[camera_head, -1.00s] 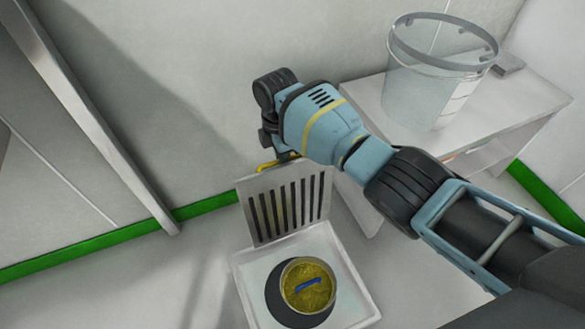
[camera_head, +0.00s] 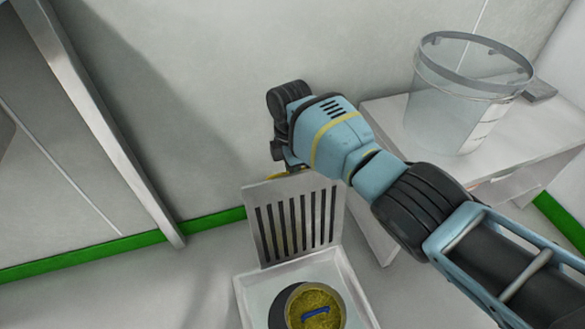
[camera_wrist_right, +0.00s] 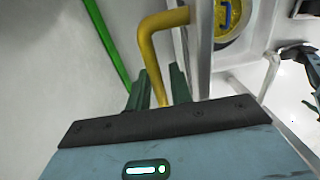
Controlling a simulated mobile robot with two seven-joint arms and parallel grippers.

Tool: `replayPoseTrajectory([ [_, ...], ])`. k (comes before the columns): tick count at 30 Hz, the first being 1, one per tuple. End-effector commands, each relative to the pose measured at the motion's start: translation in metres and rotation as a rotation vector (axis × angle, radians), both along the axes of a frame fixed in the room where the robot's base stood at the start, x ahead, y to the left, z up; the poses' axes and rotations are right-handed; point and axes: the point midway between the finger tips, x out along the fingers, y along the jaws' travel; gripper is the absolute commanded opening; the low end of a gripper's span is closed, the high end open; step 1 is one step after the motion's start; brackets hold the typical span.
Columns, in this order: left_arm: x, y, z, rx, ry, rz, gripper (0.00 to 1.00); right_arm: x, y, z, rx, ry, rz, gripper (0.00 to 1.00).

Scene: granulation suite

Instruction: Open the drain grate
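The drain grate (camera_head: 295,222) is a grey slotted plate standing raised, roughly upright, at the back edge of the square white drain frame (camera_head: 240,291). The drain below is uncovered and shows a round basket with yellow content (camera_head: 316,309) and a blue strip (camera_head: 315,312). In the head view my wrist hides the fingers and most of the handle.
A clear bucket (camera_head: 462,100) stands on a white bench (camera_head: 400,130) right of the drain. A grey wall (camera_head: 215,90) with a green skirting strip (camera_head: 90,258) is close behind the grate. Open floor (camera_head: 130,295) lies left of the drain.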

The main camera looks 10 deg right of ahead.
Motion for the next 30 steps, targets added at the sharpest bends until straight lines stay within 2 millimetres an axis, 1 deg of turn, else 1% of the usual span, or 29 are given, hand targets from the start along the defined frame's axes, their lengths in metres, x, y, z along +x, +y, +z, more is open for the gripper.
replayPoseTrajectory([
  [1,0.000,0.000,0.000,0.000,0.000,0.000,0.36,0.001,0.000,0.001,0.000,-0.002,0.000,0.28],
  [3,0.000,0.000,0.000,0.000,0.000,0.000,0.36,0.001,0.000,0.002,0.000,-0.004,0.000,0.34],
  [11,0.000,0.000,0.000,0.000,-0.001,0.000,0.36,0.003,0.000,0.004,0.000,-0.009,0.000,0.34],
  [16,0.001,0.000,0.003,0.001,-0.004,0.000,0.36,0.004,0.000,0.012,0.000,-0.011,0.000,0.34],
  [20,0.003,0.000,0.008,0.000,-0.010,-0.001,0.36,0.005,0.000,0.028,0.000,-0.013,0.000,0.34],
  [27,0.004,0.000,0.021,0.000,-0.020,0.000,0.36,0.008,0.000,0.067,0.001,-0.013,0.000,0.34],
  [30,0.005,0.000,0.024,0.000,-0.023,-0.001,0.36,0.008,0.000,0.077,0.001,-0.009,0.000,0.34],
])
